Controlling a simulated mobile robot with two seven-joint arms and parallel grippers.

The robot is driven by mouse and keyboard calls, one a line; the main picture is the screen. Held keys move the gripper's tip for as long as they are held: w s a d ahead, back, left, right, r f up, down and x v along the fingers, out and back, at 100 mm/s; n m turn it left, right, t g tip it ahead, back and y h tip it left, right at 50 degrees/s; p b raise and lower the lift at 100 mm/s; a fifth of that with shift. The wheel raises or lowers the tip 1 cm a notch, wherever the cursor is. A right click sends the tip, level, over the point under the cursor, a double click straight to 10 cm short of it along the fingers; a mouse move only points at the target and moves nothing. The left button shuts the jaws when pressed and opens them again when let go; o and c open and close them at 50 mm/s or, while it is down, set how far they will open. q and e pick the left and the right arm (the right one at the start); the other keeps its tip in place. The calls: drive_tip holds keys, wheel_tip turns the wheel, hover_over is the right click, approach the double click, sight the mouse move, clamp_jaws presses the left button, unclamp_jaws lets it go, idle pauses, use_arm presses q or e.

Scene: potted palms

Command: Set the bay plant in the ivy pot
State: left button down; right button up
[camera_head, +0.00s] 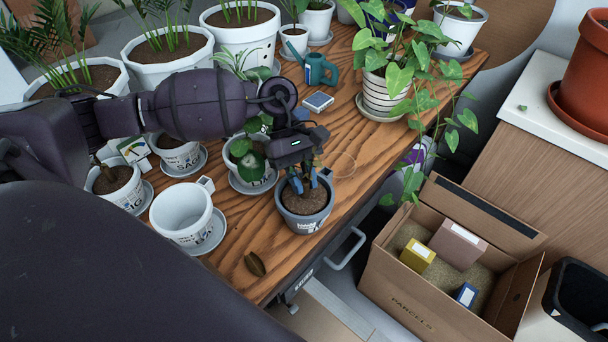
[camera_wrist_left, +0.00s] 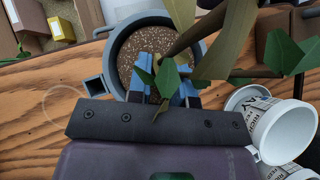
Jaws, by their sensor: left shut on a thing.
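My left gripper (camera_head: 306,182) is low over a grey-blue pot (camera_head: 303,222) at the table's front edge. Its blue fingers are shut on a thin plant stem, which I take to be the bay plant (camera_wrist_left: 178,47), with brown stem and green leaves. In the wrist view the fingers are over the soil of the grey-blue pot (camera_wrist_left: 117,48). I cannot tell if the plant's base touches that soil. The pot's label is too small to read, so I cannot confirm which is the ivy pot. An empty white pot (camera_head: 182,212) stands to the left. My right gripper is not in view.
Several white pots on saucers crowd the table's left and back. A trailing plant in a ribbed pot (camera_head: 382,95) stands behind right. A parcel carton (camera_head: 420,296) is on the floor right. The right tabletop is clear.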

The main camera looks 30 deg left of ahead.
use_arm(q)
drive_tip(key=shift+f, duration=0.35)
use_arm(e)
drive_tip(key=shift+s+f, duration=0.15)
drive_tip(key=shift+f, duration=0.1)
use_arm(q)
drive_tip(key=shift+c, duration=2.4)
unclamp_jaws()
drive_tip(key=shift+r+p, duration=1.2)
drive_tip(key=shift+r, duration=2.85)
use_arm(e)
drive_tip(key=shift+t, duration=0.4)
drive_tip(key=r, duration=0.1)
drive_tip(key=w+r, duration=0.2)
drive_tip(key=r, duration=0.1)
use_arm(q)
drive_tip(key=shift+f, duration=0.1)
